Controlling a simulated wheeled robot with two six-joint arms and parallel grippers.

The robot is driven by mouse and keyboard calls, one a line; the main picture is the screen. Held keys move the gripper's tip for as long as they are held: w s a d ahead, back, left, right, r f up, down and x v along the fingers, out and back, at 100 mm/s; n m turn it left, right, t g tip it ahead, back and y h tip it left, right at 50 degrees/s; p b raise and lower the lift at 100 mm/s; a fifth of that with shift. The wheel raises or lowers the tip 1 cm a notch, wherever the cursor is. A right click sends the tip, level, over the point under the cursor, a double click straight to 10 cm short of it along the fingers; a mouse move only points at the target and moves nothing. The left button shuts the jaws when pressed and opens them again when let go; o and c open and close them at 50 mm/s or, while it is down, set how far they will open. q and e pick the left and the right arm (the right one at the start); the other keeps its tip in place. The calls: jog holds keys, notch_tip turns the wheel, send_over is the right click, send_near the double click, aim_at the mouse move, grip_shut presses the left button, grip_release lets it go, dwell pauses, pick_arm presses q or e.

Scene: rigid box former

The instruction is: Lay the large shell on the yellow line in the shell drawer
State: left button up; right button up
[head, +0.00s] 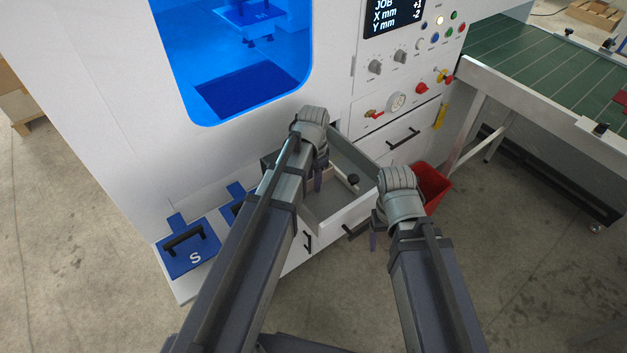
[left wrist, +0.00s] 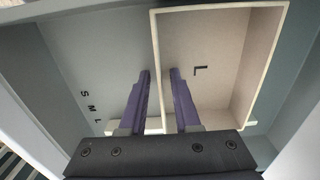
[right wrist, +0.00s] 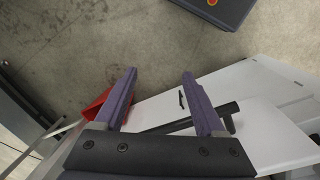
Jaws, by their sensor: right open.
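The large shell (left wrist: 212,35) is an open pale box marked L, lying inside the grey shell drawer (left wrist: 75,55) in the left wrist view. In the head view the pulled-out drawer (head: 335,215) shows, with the shell largely behind my left arm. My left gripper (left wrist: 160,73) is over the drawer, its fingers either side of the shell's left wall with gaps showing. Letters S, M, L are on the drawer floor at left. I see no yellow line. My right gripper (right wrist: 159,73) is open at the drawer front, with the black drawer handle (right wrist: 180,122) across between its fingers.
A red bin (head: 432,184) stands right of the drawer. A green conveyor (head: 540,60) is at the right.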

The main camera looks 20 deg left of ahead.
pick_arm(q)
jog(key=shift+r, duration=0.1)
notch_tip(320, 180, up, 12)
jog(key=p, duration=1.2)
jog(key=s+d+n+y, duration=0.1)
jog(key=s+d+n, duration=0.2)
jog(key=s+d, duration=0.7)
jog(key=s, duration=0.4)
jog(key=shift+s+d+n, duration=0.2)
jog(key=shift+d+n, duration=0.05)
jog(key=shift+n, duration=0.15)
jog(key=shift+r, duration=0.1)
